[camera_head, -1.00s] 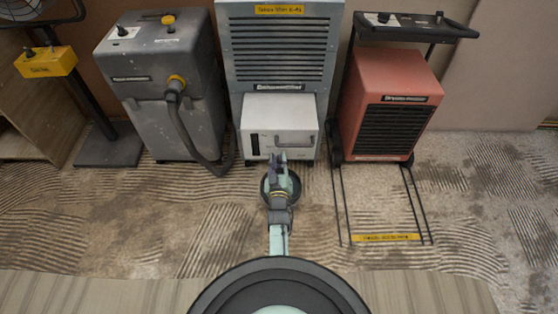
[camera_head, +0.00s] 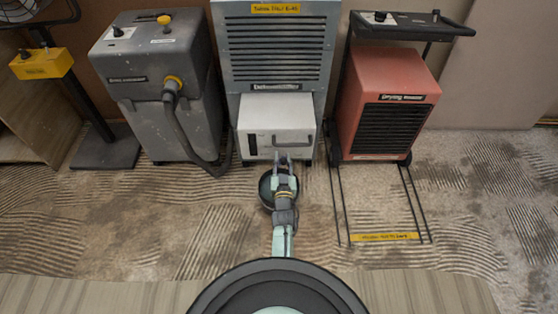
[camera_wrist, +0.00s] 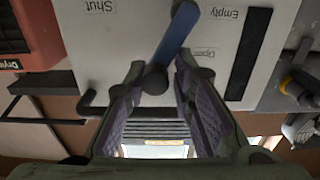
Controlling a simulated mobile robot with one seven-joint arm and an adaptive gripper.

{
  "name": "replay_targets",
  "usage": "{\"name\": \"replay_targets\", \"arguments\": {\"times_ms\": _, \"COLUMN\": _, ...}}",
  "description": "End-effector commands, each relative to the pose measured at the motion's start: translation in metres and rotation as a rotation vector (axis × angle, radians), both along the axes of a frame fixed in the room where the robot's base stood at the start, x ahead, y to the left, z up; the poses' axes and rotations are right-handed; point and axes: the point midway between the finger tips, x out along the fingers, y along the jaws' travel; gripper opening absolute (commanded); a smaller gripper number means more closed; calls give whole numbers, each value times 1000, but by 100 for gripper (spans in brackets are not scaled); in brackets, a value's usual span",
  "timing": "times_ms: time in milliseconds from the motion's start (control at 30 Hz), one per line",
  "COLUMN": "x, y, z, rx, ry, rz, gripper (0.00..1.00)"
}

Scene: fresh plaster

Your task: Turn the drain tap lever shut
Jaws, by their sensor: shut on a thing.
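The drain tap lever (camera_wrist: 178,36) is a blue bar on a dark round hub (camera_wrist: 155,79), on the white tank front (camera_wrist: 120,40). In the head view my gripper (camera_head: 283,163) is at the lower front of the white tank (camera_head: 276,112) and hides the lever.
The tank sits in a grey dehumidifier (camera_head: 277,50). A grey machine with a hose (camera_head: 160,80) stands to the left, a red drying heater (camera_head: 385,105) to the right. A black handle bar (camera_wrist: 92,110) is close to my fingers. Patterned floor (camera_head: 225,235) is open in front.

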Motion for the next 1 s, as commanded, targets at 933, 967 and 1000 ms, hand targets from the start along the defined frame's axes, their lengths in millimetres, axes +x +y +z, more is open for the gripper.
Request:
{"name": "replay_targets", "arguments": {"times_ms": 933, "x": -3, "y": -36, "z": -42, "rx": 876, "ry": 11, "rz": -16, "gripper": 0}}
{"name": "replay_targets", "arguments": {"times_ms": 967, "x": -3, "y": -37, "z": -43, "rx": 898, "ry": 11, "rz": -16, "gripper": 0}}
{"name": "replay_targets", "arguments": {"times_ms": 1000, "x": -3, "y": -37, "z": -45, "rx": 927, "ry": 11, "rz": -16, "gripper": 0}}
